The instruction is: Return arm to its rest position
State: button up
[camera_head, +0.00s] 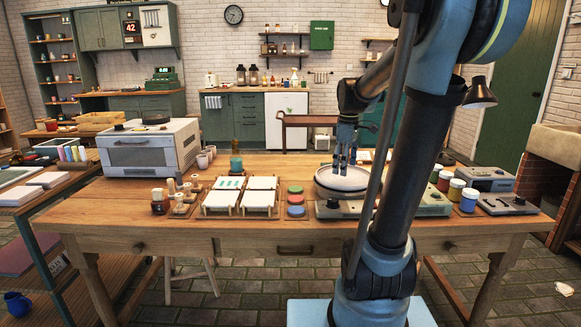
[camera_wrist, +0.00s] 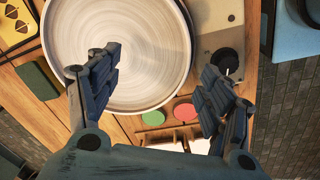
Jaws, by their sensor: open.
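My gripper (camera_head: 345,158) hangs above the round white turntable (camera_head: 330,181) on the wooden table in the head view. In the wrist view my gripper (camera_wrist: 160,75) shows its two dark blue fingers spread wide apart with nothing between them. The pale turntable disc (camera_wrist: 150,40) lies below, partly behind the left finger. The disc's surface looks bare, with faint circular streaks. My arm is bent and reaches forward over the table, and it hides part of the table to the right of the disc.
A white oven (camera_head: 150,148) stands at the table's left. Racks (camera_head: 228,198) and coloured discs (camera_head: 295,199) lie left of the turntable. Paint jars (camera_head: 455,188) and grey devices (camera_head: 507,204) stand on the right. A black lamp (camera_head: 480,95) rises behind.

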jog(key=s+f+m, duration=0.2)
jog(key=s, duration=0.2)
jog(key=s+f+m, duration=0.1)
jog(key=s+m, duration=0.1)
jog(key=s, duration=0.3)
jog(key=s+f+m, duration=0.2)
jog(key=s, duration=0.2)
jog(key=shift+s+f+t, duration=0.2)
jog(key=shift+f+t, duration=0.1)
jog(key=shift+t, duration=0.1)
jog(key=s+f+m, duration=0.5)
jog(key=s+f, duration=0.4)
jog(key=shift+s+m+t, duration=0.15)
jog(key=shift+m+t, duration=0.15)
jog(key=shift+m, duration=0.1)
